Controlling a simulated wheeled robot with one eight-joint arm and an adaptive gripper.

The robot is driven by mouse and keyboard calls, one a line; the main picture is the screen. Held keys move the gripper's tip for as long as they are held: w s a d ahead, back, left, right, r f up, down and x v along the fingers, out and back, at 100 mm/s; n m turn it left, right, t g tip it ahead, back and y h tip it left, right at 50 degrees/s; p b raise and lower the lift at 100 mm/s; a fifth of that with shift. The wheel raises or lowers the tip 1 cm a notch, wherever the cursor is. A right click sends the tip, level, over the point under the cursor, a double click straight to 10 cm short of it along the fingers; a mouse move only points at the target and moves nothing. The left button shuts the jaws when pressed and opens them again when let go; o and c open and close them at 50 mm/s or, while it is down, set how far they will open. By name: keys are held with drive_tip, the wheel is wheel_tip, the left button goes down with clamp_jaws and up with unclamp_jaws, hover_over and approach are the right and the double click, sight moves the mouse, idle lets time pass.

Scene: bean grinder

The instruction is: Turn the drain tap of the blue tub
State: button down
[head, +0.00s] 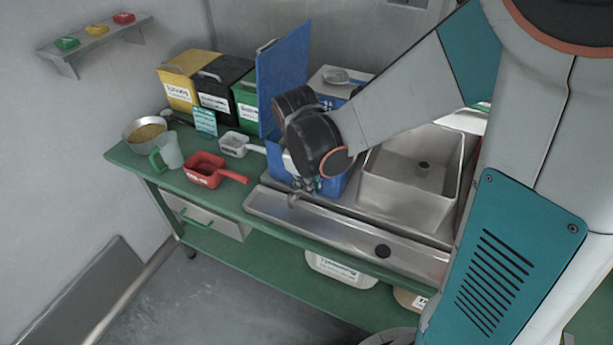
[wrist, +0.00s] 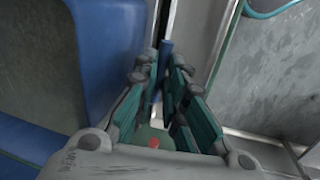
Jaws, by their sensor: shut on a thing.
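The blue tub (head: 335,187) stands on the green bench behind the steel trough, partly hidden by my arm. A blue panel (head: 283,75), perhaps its lid, stands upright behind it. My gripper (head: 306,186) is small and low at the tub's front in the head view. In the wrist view, the tub's blue wall (wrist: 95,55) fills the left. My gripper (wrist: 165,90) is shut on a narrow blue piece, which looks like the drain tap's handle (wrist: 166,52). The rest of the tap is hidden between the fingers.
A steel sink (head: 412,200) stands right of the tub. The steel trough (head: 345,228) runs along the front. A red scoop (head: 205,170), a white scoop (head: 235,143) and a clear jug (head: 168,152) stand to the left.

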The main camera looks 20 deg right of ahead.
drive_tip(key=shift+w+a+m+g+p, duration=0.2)
drive_tip(key=shift+a+m+g, duration=0.55)
drive_tip(key=shift+m, duration=2.1)
drive_tip(key=shift+w+a+m+g+p, duration=0.2)
drive_tip(key=shift+a+m, duration=0.9)
drive_tip(key=shift+m, duration=1.8)
drive_tip(key=shift+w+a+m+g+p, duration=0.15)
drive_tip(key=shift+a+m+g, duration=0.6)
drive_tip(key=shift+m, duration=2.1)
drive_tip(key=shift+a, duration=0.2)
drive_tip(key=c, duration=1.7)
unclamp_jaws()
drive_tip(key=shift+o, duration=0.2)
drive_tip(key=shift+r, duration=0.1)
drive_tip(key=v, duration=1.1)
drive_tip(key=shift+s+r, duration=0.15)
drive_tip(key=shift+r, duration=0.3)
